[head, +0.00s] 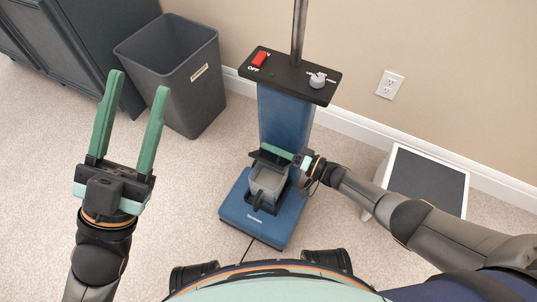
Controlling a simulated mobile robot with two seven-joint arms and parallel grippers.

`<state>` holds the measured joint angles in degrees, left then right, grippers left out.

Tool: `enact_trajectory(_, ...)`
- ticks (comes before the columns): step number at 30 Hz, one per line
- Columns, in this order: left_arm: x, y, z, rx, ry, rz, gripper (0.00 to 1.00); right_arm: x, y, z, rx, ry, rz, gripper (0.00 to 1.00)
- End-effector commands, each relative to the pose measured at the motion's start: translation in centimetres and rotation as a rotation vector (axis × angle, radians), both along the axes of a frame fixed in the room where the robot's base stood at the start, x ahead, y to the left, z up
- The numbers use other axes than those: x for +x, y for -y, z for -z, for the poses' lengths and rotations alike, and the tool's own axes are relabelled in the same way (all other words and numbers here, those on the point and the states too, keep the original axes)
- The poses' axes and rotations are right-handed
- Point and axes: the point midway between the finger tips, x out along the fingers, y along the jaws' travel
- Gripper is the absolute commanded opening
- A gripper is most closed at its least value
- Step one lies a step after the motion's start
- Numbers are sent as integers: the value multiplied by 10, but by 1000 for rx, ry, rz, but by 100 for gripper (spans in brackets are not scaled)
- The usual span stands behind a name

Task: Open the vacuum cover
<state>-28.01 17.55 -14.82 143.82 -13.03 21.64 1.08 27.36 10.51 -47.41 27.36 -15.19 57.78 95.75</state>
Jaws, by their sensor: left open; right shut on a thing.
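A blue upright vacuum (284,116) stands on the carpet in the middle of the head view. Its black top panel carries a red OFF switch and a grey knob. A grey canister with a dark handle sits low in its front. My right gripper (268,153) reaches in from the right and is shut on the dark vacuum cover (267,160) just above the canister. The fingers partly hide the cover, and how far it is tilted is hard to tell. My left gripper (136,98) is open and empty, pointing up, left of the vacuum and apart from it.
A grey waste bin (178,75) stands behind my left gripper, beside a dark cabinet (75,45). A white box with a dark top (428,180) stands at the right by the wall. A wall outlet (389,85) is above the baseboard.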

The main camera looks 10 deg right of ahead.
Motion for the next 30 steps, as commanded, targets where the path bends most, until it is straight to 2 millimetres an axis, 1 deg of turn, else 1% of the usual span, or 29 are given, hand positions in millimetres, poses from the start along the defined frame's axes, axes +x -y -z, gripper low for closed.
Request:
enact_trajectory(1, 0, 0, 4, 2, 0, 0, 50, 5, 5, 0, 20, -34, 2, 0)
enact_trajectory(4, 0, 1, 10, 6, -2, -1, 50, 13, 10, -2, 70, -107, 1, 0)
enact_trajectory(9, 0, 3, 15, 14, -4, -2, 50, 21, 15, -4, 125, -192, 2, 0)
enact_trajectory(20, 0, 3, 15, 13, -5, -2, 50, 23, 16, -6, 140, -213, 2, 0)
enact_trajectory(21, 0, 3, 15, 13, -5, -2, 50, 23, 16, -6, 140, -213, 2, 13)
enact_trajectory(28, 1, 3, 15, 13, -5, -2, 50, 23, 16, -6, 139, -211, 2, 39)
enact_trajectory(29, 1, 3, 15, 13, -5, -2, 50, 22, 16, -6, 139, -211, 2, 42)
enact_trajectory(30, 0, 3, 15, 13, -5, -3, 50, 22, 16, -6, 139, -211, 2, 42)
